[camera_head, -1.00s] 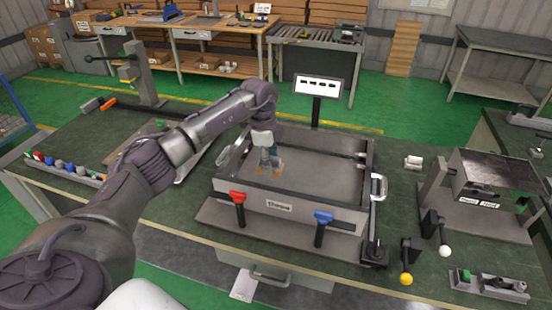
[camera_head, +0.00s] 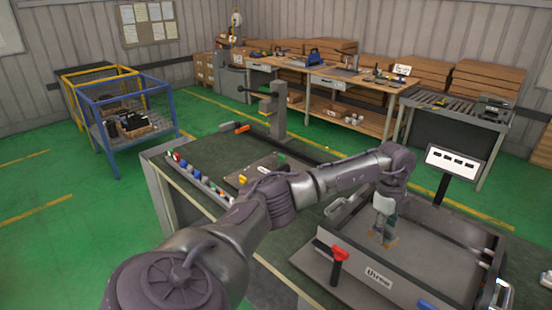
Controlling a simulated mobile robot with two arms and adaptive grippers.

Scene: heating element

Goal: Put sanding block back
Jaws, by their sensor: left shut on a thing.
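My left gripper (camera_head: 383,235) points down inside the low metal-walled frame (camera_head: 453,275) on the green bench, toward the right of the head view. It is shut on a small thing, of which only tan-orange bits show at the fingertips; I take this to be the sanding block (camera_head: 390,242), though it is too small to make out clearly. I cannot tell whether it touches the frame's floor. My right gripper is not in view.
A red-handled clamp (camera_head: 338,262) stands at the frame's front and a sign on a post (camera_head: 455,166) behind it. A row of small coloured items (camera_head: 197,178) lines the bench's left edge. A grey upright stand (camera_head: 278,112) is at the back.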

